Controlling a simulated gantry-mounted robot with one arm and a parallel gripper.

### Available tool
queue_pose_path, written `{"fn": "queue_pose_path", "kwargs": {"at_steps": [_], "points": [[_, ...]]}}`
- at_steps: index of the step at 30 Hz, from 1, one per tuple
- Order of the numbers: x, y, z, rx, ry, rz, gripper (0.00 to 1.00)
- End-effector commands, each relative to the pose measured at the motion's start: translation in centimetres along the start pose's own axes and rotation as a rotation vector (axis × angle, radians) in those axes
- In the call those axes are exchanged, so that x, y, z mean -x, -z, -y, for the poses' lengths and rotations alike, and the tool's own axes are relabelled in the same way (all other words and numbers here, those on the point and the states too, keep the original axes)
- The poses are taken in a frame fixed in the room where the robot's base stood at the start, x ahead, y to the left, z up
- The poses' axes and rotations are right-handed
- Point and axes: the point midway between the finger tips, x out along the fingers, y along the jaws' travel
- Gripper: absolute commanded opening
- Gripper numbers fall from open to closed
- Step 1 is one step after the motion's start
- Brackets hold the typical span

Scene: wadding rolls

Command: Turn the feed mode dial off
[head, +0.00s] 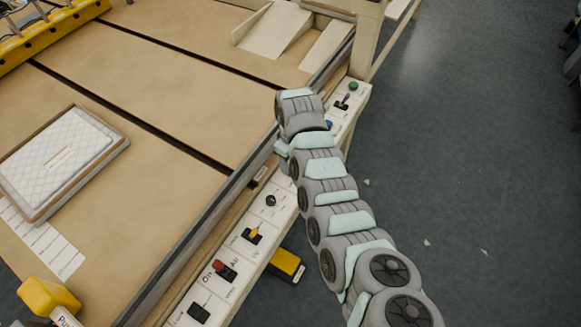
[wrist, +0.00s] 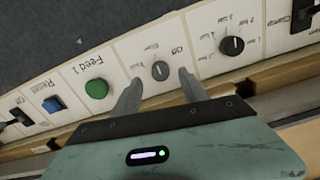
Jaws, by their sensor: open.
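In the wrist view, a small round black dial (wrist: 160,71) with a pale pointer line sits on the white control panel (wrist: 130,50). An upside-down "Off" label is printed on its right side. My gripper (wrist: 160,80) is open, with one finger on each side of this dial. I cannot tell whether the fingers touch it. A second black dial (wrist: 232,46) with several printed positions is to the right, outside the fingers. In the head view, my arm covers this part of the panel and the gripper's fingers are hidden.
A green button (wrist: 96,88) and a blue button (wrist: 53,104) are to the left on the panel. A black clamp switch (wrist: 302,20) is at the right. In the head view, a quilted white pad (head: 60,155) lies on the brown table (head: 150,80). Open floor lies right of my arm.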

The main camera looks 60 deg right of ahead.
Motion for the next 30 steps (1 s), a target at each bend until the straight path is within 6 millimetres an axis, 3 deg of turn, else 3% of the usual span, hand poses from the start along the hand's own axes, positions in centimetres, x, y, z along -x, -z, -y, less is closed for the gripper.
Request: {"fn": "queue_pose_path", "kwargs": {"at_steps": [8, 20, 30], "points": [[-3.1, -0.2, 0.2, 0.001, 0.004, 0.005, 0.52], [-3.6, 0.0, 0.1, 0.0, 0.001, 0.0, 0.52], [-3.6, 0.0, 0.1, 0.0, 0.001, 0.0, 0.25]]}}
